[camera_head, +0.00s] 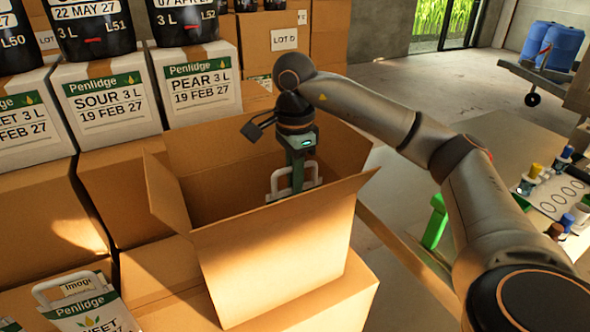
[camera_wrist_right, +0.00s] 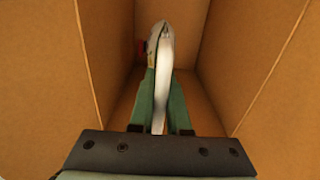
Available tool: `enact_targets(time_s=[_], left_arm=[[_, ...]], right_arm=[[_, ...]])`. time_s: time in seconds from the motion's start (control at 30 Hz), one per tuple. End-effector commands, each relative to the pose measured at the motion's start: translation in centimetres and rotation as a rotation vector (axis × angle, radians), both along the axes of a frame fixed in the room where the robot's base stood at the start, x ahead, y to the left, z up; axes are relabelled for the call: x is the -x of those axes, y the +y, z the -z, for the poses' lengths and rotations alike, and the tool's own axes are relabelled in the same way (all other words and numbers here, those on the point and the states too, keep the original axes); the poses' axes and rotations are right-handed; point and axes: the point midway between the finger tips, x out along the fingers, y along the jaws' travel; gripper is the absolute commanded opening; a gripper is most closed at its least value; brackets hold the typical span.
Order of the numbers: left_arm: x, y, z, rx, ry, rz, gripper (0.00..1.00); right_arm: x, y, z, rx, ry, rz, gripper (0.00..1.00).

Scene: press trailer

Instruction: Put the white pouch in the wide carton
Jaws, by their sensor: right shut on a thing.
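The wide carton (camera_head: 275,262) stands open, flaps spread, on a larger brown box in the head view. Its brown inner walls (camera_wrist_right: 234,55) surround the right wrist view. My right gripper (camera_head: 297,185) points down into the carton's mouth. It is shut on the white pouch (camera_wrist_right: 163,85), which shows as a narrow white edge between the green fingers in the right wrist view. In the head view the pouch's white handle (camera_head: 281,183) shows around the fingers; its lower part is hidden by the carton's front wall. My left gripper is not in view.
White labelled cartons (camera_head: 198,82) with black containers on top stand at the back left. Another Penlidge pouch (camera_head: 92,308) sits at the lower left. A table (camera_head: 497,150) with small bottles is at right. Blue barrels (camera_head: 552,45) stand at the far right.

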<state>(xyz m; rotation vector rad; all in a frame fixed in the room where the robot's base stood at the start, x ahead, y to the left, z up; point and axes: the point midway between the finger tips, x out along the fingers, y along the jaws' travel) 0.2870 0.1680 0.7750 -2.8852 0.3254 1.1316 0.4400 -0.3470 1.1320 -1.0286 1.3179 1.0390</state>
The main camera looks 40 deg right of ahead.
Motion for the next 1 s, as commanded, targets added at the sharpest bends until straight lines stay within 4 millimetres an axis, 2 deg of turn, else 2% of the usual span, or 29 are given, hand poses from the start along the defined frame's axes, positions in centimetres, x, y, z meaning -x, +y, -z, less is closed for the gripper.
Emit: enact_targets(time_s=[0.13,0.37,0.97,1.0], left_arm=[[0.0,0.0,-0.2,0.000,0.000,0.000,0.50],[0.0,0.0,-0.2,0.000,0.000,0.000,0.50],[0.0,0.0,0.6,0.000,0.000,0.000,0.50],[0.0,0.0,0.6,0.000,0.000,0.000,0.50]], right_arm=[[0.0,0.0,0.7,-0.001,-0.007,0.001,0.00],[-0.1,0.0,0.8,-0.002,-0.008,0.001,0.00],[-0.1,0.0,2.0,-0.002,-0.008,0.001,0.00],[0.0,0.0,2.2,-0.001,-0.002,0.000,0.16]])
